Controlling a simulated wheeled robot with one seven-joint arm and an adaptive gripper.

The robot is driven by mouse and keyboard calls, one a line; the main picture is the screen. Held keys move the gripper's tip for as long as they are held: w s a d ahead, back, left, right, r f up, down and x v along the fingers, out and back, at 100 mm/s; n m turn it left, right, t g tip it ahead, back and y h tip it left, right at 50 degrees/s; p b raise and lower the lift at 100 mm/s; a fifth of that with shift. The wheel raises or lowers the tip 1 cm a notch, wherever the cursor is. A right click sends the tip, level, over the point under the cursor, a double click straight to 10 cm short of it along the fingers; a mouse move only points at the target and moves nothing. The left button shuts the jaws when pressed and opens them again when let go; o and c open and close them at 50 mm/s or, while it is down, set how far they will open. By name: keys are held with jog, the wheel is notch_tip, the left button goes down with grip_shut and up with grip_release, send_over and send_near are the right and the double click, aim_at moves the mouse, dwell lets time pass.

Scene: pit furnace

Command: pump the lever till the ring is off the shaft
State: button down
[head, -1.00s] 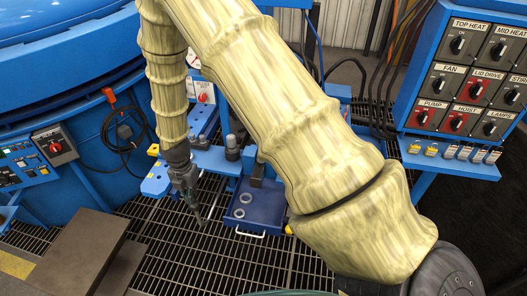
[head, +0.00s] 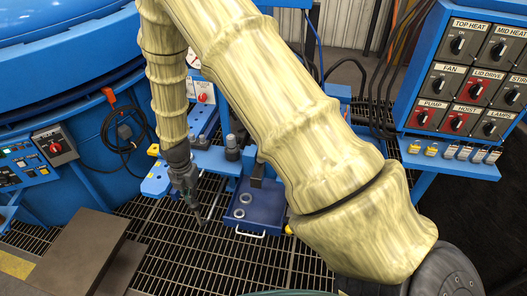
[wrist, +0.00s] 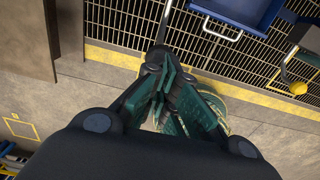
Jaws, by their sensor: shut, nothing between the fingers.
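My gripper (head: 200,220) is shut and empty, pointing down over the floor grating left of the blue tray. In the wrist view its fingertips (wrist: 163,58) are together with nothing between them. A lever with a yellow ball knob (wrist: 298,88) shows at the right of the wrist view, apart from my gripper. In the head view a small yellow knob (head: 289,229) shows right of the tray, partly behind my arm. I cannot make out the shaft or a ring on it; my arm covers part of the blue press frame.
The blue tray (head: 262,216) with a white handle holds two loose grey rings (head: 245,198). A brown block (head: 75,250) stands at the lower left. The control panel (head: 465,80) is at right, the blue furnace (head: 70,90) at left. Open grating (head: 180,260) lies in front.

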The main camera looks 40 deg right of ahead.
jog(key=shift+f, duration=0.15)
jog(key=shift+f+b, duration=0.35)
jog(key=shift+f, duration=0.85)
notch_tip(320, 180, down, 10)
jog(key=s+a+b, duration=0.2)
jog(key=b, duration=0.2)
jog(key=r+p, duration=0.2)
jog(key=r, duration=0.1)
jog(key=w+d+r+p, duration=0.1)
jog(key=r+p, duration=0.2)
jog(key=r, duration=0.1)
jog(key=w+d+r+p, duration=0.1)
jog(key=r+p, duration=0.2)
jog(key=shift+r, duration=0.25)
notch_tip(320, 180, up, 5)
jog(key=p, duration=0.4)
jog(key=shift+r, duration=0.1)
